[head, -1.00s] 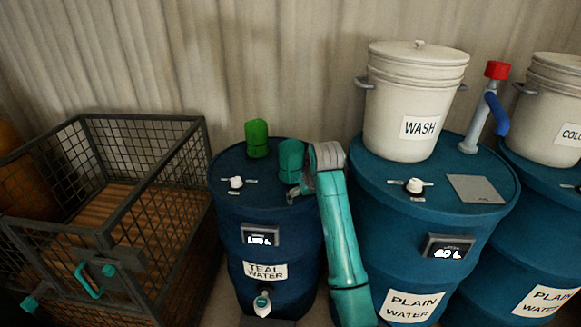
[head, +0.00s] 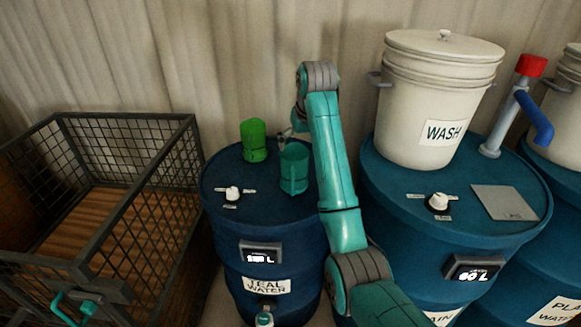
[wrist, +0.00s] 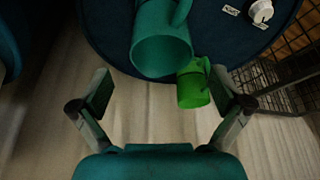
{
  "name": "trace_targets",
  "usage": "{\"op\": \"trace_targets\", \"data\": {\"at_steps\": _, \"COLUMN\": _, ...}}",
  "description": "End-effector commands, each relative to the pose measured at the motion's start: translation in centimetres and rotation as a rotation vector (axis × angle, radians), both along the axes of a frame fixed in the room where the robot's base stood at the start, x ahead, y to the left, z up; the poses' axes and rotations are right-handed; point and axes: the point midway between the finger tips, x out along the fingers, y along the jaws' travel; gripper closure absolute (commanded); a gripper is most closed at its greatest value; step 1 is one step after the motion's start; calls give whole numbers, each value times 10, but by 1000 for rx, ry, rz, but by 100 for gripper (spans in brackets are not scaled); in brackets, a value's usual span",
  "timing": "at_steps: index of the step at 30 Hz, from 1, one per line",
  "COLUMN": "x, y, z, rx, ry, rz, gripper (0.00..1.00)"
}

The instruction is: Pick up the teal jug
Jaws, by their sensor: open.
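The teal jug (head: 294,169) stands upright on the lid of the dark blue barrel labelled teal water (head: 222,205). A green jug (head: 254,141) stands behind it and to its left on the same lid. In the wrist view the teal jug (wrist: 162,45) is at the upper middle with its handle on the right, and the green jug (wrist: 193,84) is just below and right of it. My gripper (wrist: 162,92) is open and empty, its fingers spread, with the teal jug ahead of it and apart from the fingers. In the head view my gripper is mostly hidden behind my arm.
A wire-mesh crate (head: 150,205) stands left of the barrel. A dial (head: 233,193) sits on the lid's front left.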

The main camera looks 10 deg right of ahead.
Motion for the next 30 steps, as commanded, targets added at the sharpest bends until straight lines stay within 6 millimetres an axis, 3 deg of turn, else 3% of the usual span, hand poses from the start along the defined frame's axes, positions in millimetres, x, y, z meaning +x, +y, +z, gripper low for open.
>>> {"op": "trace_targets", "data": {"at_steps": 9, "x": 15, "y": 1, "z": -38, "rx": 0, "ry": 3, "rz": 0, "gripper": 0}}
{"op": "trace_targets", "data": {"at_steps": 17, "x": 21, "y": 2, "z": -55, "rx": 0, "ry": 1, "rz": 0, "gripper": 0}}
{"op": "trace_targets", "data": {"at_steps": 24, "x": 28, "y": 5, "z": -86, "rx": 0, "ry": 3, "rz": 0, "gripper": 0}}
{"op": "trace_targets", "data": {"at_steps": 30, "x": 35, "y": 5, "z": -100, "rx": 0, "ry": 0, "rz": 0, "gripper": 0}}
